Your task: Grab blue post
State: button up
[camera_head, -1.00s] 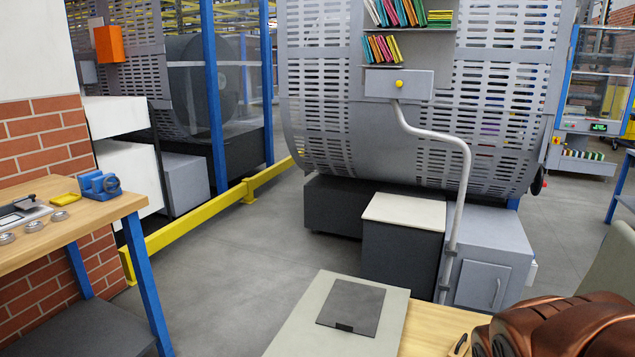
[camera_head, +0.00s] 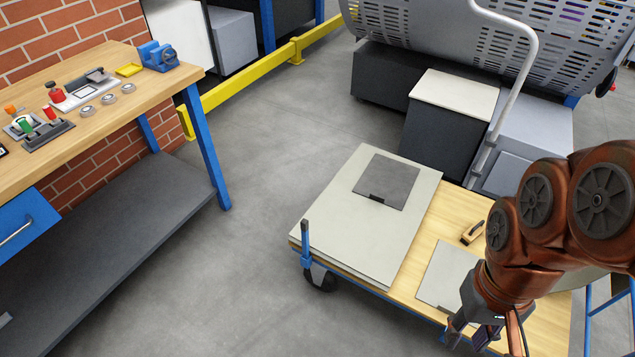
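A short blue post (camera_head: 305,243) stands upright at the left corner of a low wheeled cart (camera_head: 433,290), above a black caster. Its top looks dark. My gripper (camera_head: 472,338) is at the bottom right of the view, by the cart's front edge, well to the right of the post and apart from it. The gripper points down and is partly cut off by the frame, so its opening is unclear.
Grey boards (camera_head: 340,215) lie on the cart with a dark square plate (camera_head: 387,181) on top. A workbench (camera_head: 95,98) with blue legs stands left. Open floor (camera_head: 215,265) lies between bench and cart.

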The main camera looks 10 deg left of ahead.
aim_at(304, 224)
jog(key=k, duration=0.5)
jog(key=u, duration=0.75)
jog(key=i, duration=0.3)
jog(key=z, duration=0.05)
